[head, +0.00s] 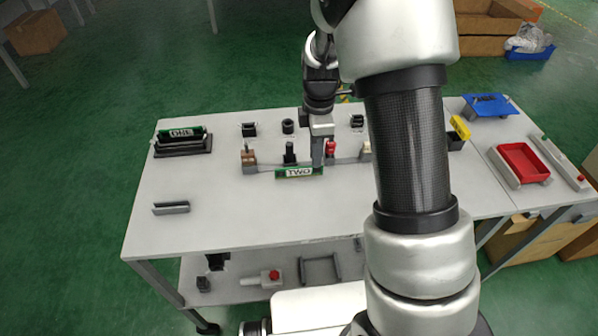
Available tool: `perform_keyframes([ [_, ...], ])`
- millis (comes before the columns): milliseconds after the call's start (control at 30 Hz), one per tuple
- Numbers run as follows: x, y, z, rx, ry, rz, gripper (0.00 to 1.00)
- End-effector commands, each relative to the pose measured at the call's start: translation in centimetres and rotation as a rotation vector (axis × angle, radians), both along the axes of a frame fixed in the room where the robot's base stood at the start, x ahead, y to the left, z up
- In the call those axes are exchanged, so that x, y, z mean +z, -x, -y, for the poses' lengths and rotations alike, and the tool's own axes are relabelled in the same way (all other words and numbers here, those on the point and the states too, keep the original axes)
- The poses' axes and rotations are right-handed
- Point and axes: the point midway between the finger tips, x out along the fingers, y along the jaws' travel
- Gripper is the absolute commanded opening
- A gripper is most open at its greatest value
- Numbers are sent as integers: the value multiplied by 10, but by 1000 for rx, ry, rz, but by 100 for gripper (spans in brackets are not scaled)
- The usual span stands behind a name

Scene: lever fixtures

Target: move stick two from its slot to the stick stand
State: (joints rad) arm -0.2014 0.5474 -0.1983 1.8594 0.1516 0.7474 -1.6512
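Stick two (299,172), a green bar with a white "TWO" label, is level near the middle of the table. My gripper (318,160) points down at its right end and looks shut on it; the fingertips are partly hidden. No bracket shows around the stick, so it looks clear of any slot. A grey slot bracket (171,208) at the table's left front looks empty. The black stick stand (183,149) is at the back left, with a green stick labelled "ONE" (181,133) in it.
Lever fixtures stand close behind stick two, including a brown-topped one (249,160), a black one (290,153) and a red one (330,148). A red tray (523,163) and a blue one (487,106) are at the right. The table's left front is mostly clear.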

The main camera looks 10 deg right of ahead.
Motion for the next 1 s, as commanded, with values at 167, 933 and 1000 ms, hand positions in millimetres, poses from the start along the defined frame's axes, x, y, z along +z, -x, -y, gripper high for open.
perform_keyframes([
  [167, -27, 3, -2, 1, 2, -6, 14],
  [933, -47, 2, -2, -1, 0, -2, 0],
  [1000, -45, 2, -2, -1, 0, -1, 0],
])
